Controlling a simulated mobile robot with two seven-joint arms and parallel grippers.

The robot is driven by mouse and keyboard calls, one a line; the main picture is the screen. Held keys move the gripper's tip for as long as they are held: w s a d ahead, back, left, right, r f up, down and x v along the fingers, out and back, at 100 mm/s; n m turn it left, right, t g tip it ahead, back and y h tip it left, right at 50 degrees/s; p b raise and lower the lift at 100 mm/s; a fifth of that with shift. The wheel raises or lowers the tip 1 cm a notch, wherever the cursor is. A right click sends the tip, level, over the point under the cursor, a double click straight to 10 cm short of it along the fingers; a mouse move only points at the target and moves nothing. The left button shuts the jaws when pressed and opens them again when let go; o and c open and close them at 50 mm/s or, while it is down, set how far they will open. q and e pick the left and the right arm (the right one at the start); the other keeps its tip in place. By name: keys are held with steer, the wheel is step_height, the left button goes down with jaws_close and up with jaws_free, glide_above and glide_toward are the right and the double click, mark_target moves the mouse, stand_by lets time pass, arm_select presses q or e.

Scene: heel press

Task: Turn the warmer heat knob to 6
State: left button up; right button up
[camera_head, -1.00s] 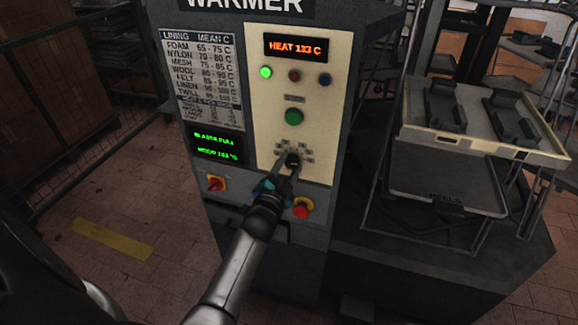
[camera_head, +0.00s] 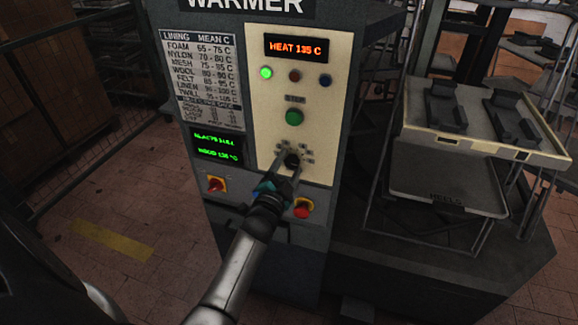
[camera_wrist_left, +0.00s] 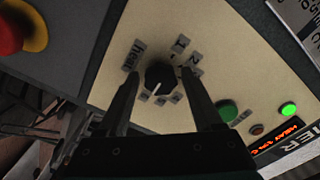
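The black heat knob (camera_head: 292,160) sits on the cream panel of the warmer (camera_head: 317,115), with small grey number labels around it. In the left wrist view the knob (camera_wrist_left: 159,75) shows a white pointer line aimed down and slightly left; the label it faces is too small to read. My left gripper (camera_head: 289,166) is at the panel, its fingers on either side of the knob. In the left wrist view the fingers of this gripper (camera_wrist_left: 162,80) are spread, with a visible gap on both sides of the knob. My right gripper is not in view.
The orange display (camera_head: 296,48) reads about 135 C. A green button (camera_head: 294,117) sits above the knob. A red emergency button (camera_head: 303,208) on a yellow base and a red rotary switch (camera_head: 216,184) sit below. A tray rack (camera_head: 480,140) stands to the right.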

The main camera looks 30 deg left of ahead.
arm_select(q)
steer(key=shift+o, duration=0.5)
steer(key=shift+s+d, duration=0.1)
steer(key=shift+s, duration=0.45)
steer(key=p+v, duration=0.1)
steer(key=v, duration=1.3)
steer(key=shift+f, duration=0.15)
